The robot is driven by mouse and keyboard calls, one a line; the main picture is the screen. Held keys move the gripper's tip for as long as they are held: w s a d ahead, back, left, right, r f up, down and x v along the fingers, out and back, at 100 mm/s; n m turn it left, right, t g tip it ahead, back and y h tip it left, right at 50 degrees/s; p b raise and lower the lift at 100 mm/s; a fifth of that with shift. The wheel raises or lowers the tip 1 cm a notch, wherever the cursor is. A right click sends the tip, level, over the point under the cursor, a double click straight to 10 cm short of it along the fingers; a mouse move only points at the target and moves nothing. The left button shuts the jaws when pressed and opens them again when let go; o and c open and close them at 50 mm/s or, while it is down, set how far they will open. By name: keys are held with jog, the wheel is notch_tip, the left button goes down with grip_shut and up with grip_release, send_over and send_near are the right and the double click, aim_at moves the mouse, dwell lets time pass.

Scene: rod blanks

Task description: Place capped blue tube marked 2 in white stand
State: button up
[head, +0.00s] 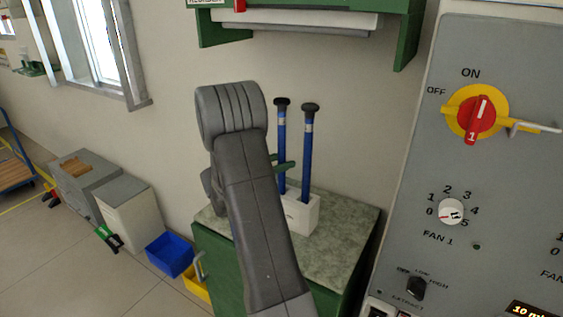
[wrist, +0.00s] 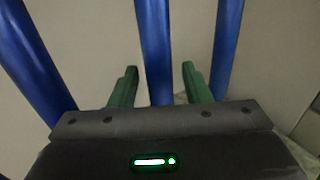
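Two blue tubes with black caps stand upright in a white stand (head: 304,215): a left tube (head: 281,145) and a right tube (head: 307,150). Each has a pale band below its cap; the markings are too small to read. My gripper (head: 285,166) is beside the left tube, partly hidden behind my arm. In the wrist view, my gripper's green fingers (wrist: 159,66) are apart, with a middle blue tube (wrist: 157,45) showing between them and a gap on each side. Blue tubes also show at the left (wrist: 30,55) and right (wrist: 227,45). I cannot tell which tube is marked 2.
The stand is on the speckled top (head: 345,222) of a green cabinet. A grey control panel (head: 480,190) stands close on the right. A green shelf (head: 405,40) hangs on the wall above. A blue bin (head: 168,256) and a yellow bin (head: 196,285) are at the lower left.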

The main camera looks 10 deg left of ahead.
jog(key=shift+r, duration=0.1)
jog(key=shift+a, duration=0.15)
jog(key=b+v, duration=0.2)
jog(key=v, duration=0.9)
jog(key=shift+s+a, duration=0.3)
jog(key=shift+w+d+r, duration=0.1)
jog(key=x, duration=0.4)
jog(key=p+x, duration=0.1)
jog(key=x, duration=0.3)
jog(key=p+x, duration=0.1)
jog(key=x, duration=0.3)
jog(key=shift+f, duration=0.35)
jog(key=shift+s+r, duration=0.25)
jog(key=shift+r, duration=1.25)
